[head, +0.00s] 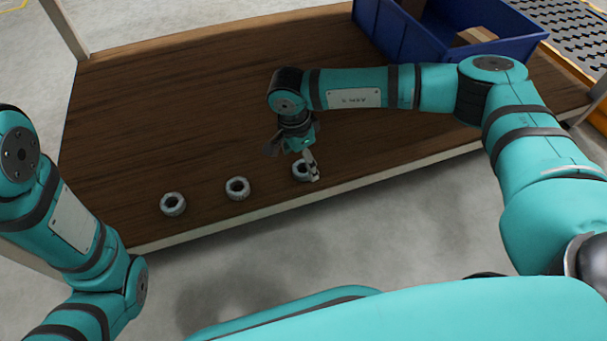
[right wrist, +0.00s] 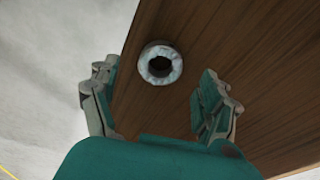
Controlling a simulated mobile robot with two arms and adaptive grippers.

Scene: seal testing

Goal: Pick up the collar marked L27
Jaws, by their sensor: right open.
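Three grey ring-shaped collars lie in a row near the front edge of the wooden table: a left one (head: 173,204), a middle one (head: 237,188) and a right one (head: 301,170). No L27 marking is readable on any of them. My right gripper (head: 296,160) is open above the right collar and partly covers it. In the right wrist view a collar (right wrist: 160,63) lies on the table ahead of the open fingers (right wrist: 158,98), between their lines and nearer the left one. Nothing is between the fingers. My left gripper is out of view.
The wooden table (head: 160,110) is mostly bare, with open room behind and left of the collars. A blue bin (head: 400,35) with brown contents stands at the back right. The table's pale front edge (head: 400,175) runs close to the collars.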

